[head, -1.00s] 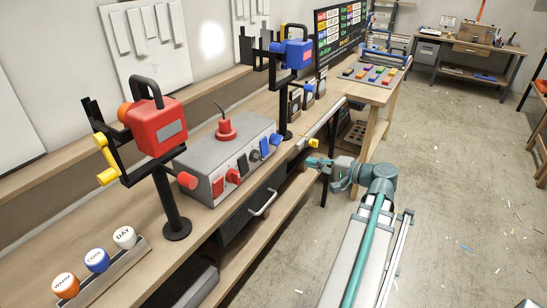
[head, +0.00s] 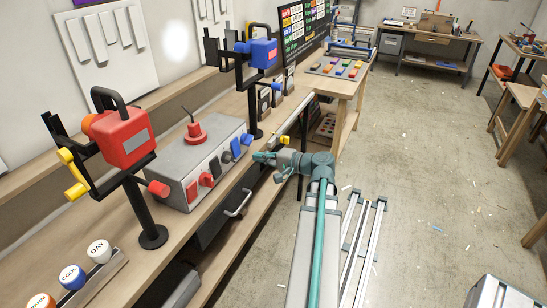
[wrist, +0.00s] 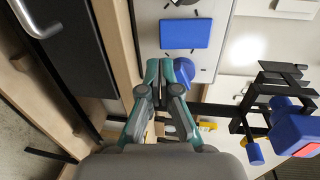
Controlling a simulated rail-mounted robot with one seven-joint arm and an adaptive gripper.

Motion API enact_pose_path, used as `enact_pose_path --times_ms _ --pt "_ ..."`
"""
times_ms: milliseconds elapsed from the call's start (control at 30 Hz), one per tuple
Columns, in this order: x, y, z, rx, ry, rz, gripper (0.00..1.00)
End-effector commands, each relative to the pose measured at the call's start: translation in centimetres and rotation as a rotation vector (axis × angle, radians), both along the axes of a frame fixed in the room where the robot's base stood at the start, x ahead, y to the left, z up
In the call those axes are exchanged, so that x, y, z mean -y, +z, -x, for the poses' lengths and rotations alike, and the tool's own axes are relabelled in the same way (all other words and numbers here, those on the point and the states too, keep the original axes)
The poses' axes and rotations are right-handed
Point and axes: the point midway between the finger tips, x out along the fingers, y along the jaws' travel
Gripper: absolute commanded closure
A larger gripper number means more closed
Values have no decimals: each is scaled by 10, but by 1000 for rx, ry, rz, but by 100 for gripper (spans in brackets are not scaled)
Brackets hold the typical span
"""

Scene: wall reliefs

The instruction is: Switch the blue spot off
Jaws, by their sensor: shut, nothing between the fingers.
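The blue spot (head: 262,52) is a blue lamp head on a black post behind the grey control box (head: 178,165). It also shows at the right of the wrist view (wrist: 290,125). The box front carries a blue rocker (head: 235,148) and a blue knob (head: 246,139) at its right end. My gripper (head: 258,156) is shut and empty just in front of that end. In the wrist view the fingertips (wrist: 160,64) lie close below the blue rocker (wrist: 186,33) and left of the blue knob (wrist: 184,70). I cannot tell whether they touch either.
A red spot (head: 122,135) stands left of the box. Red and black controls (head: 214,167) sit left of the blue ones. A drawer handle (head: 239,203) juts out below. A bright light patch (head: 175,37) shows on the wall.

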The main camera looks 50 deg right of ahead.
Motion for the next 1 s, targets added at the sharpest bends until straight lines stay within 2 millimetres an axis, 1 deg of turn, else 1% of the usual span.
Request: enact_pose_path --times_ms 33,100,200,300,467,833,933,1000 --pt "-3 0 -10 0 3 -1 100" --pt "-6 -2 -20 -1 3 -1 100" --pt "-10 -4 -32 0 2 0 100" --pt "-12 -6 -40 0 0 0 100" --pt "-15 -8 -46 0 0 0 100" --pt "-16 -9 -47 2 1 0 100" --pt "-23 -12 -53 18 13 -6 100" --pt "-33 -16 -61 38 29 -12 100"
